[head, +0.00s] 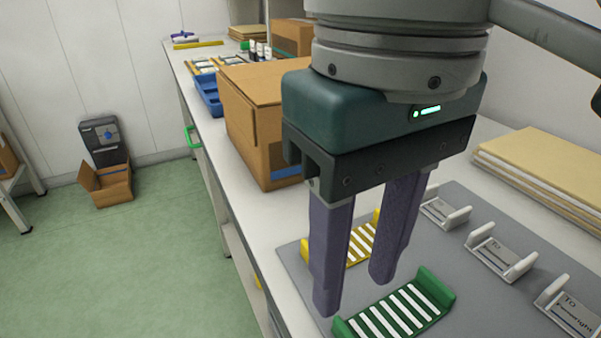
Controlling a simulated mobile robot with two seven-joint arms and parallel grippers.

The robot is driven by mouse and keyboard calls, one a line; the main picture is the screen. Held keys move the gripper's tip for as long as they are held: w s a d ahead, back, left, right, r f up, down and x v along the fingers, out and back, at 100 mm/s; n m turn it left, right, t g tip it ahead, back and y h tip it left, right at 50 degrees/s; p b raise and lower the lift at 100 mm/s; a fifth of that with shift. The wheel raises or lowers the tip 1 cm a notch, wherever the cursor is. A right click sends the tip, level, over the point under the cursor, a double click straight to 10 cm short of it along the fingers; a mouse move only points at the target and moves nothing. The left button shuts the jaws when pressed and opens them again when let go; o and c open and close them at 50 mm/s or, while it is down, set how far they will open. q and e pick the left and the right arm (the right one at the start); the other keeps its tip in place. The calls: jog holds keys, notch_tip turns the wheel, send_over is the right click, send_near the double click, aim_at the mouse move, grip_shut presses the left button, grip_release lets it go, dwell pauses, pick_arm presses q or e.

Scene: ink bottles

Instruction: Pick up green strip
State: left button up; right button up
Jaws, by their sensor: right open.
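The green strip (395,311) lies on a grey mat (474,311) at the bottom of the head view. It has raised green ends and white bars across its middle. My right gripper (352,296) is above the mat, pointing down. Its two purple fingers are apart, with nothing seen between them. In the picture the fingers are just above and to the left of the green strip, and they do not hold it. A yellow strip (360,244) with white bars lies behind the fingers and is partly hidden by them. My left gripper is not in view.
Several white holders with labels (500,252) stand on the mat to the right. A cardboard box (253,115) stands at the left table edge, with a blue crate (207,93) and small bottles behind it. Stacked brown sheets (545,165) lie at the right.

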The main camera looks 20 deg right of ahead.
aim_at(350, 337)
jog(key=f, duration=0.7)
jog(key=shift+s, duration=0.35)
jog(key=shift+c, duration=0.4)
jog(key=shift+r, duration=0.1)
grip_shut()
